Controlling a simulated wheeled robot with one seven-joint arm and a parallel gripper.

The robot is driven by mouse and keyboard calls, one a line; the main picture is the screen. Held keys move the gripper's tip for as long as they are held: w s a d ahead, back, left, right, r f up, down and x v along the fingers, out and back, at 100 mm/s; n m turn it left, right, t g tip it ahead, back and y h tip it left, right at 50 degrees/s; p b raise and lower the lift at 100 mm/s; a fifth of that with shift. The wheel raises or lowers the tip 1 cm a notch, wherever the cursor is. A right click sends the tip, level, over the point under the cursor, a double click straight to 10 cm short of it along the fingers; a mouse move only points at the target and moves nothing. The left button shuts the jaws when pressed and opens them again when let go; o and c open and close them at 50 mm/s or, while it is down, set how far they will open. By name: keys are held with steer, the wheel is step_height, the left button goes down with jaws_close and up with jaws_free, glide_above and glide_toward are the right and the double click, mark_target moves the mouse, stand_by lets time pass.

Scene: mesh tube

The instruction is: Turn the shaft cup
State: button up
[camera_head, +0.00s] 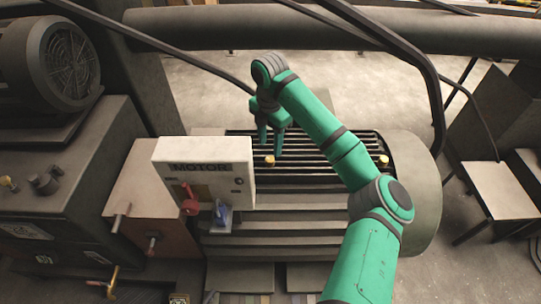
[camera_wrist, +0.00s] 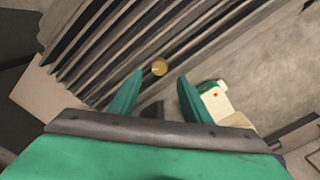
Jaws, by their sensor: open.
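A small brass-coloured round cap (camera_head: 270,161), which I take to be the shaft cup, sits on the dark ribbed motor housing (camera_head: 320,184) in the head view. In the wrist view the brass cap (camera_wrist: 159,68) shows just beyond the fingertips, between their lines. My gripper (camera_head: 271,147) points down over the ribs, its two green fingers apart, just above the cap. In the wrist view my gripper (camera_wrist: 160,78) is open with nothing between the fingers. Whether a finger touches the cap cannot be told.
A cream box marked MOTOR (camera_head: 203,170) with a red handle (camera_head: 189,201) and a blue lever (camera_head: 221,214) stands left of my gripper. A similar brass cap (camera_head: 384,160) is on the housing's right. A thick pipe (camera_head: 230,30) and dark cables run behind my arm.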

mark_target(270, 159)
step_height(270, 159, down, 7)
steer(key=shift+r, duration=0.15)
steer(key=shift+c, duration=0.5)
steer(key=c, duration=0.9)
